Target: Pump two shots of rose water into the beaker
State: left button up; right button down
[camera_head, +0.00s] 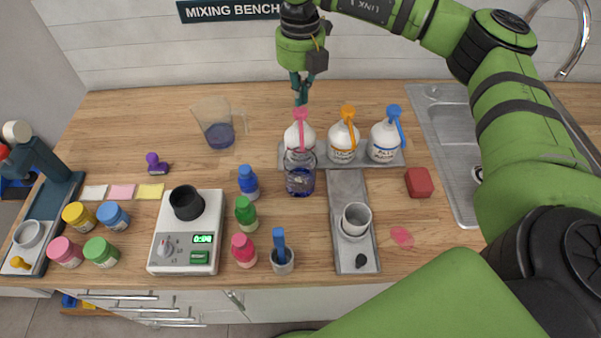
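A white bottle with a pink pump (301,133) stands leftmost of three pump bottles; its label is hidden, so I cannot read whether it is rose water. A glass beaker (300,181) with dark violet liquid stands upright just in front of it, its rim below the pink pump's spout. My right gripper (301,98) points down above and slightly behind the pink pump head, apart from it. Its fingers look shut together with nothing between them. My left gripper is not in view.
Bottles with an orange pump (342,140) and a blue pump (385,138) share the grey tray (397,160). A jug (217,125), small bottles, a scale (183,254) and a white cup (355,220) stand around. The sink (449,160) is at right.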

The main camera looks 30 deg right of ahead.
aim_at(301, 110)
jog(key=shift+f, duration=0.15)
jog(key=shift+f+b, duration=1.4)
jog(key=shift+f, duration=0.25)
jog(key=shift+s, duration=0.1)
jog(key=shift+r, duration=0.15)
jog(key=shift+r+p, duration=1.1)
jog(key=shift+r, duration=0.55)
notch_tip(301, 110, up, 6)
jog(key=p, duration=0.3)
jog(key=shift+p, duration=0.35)
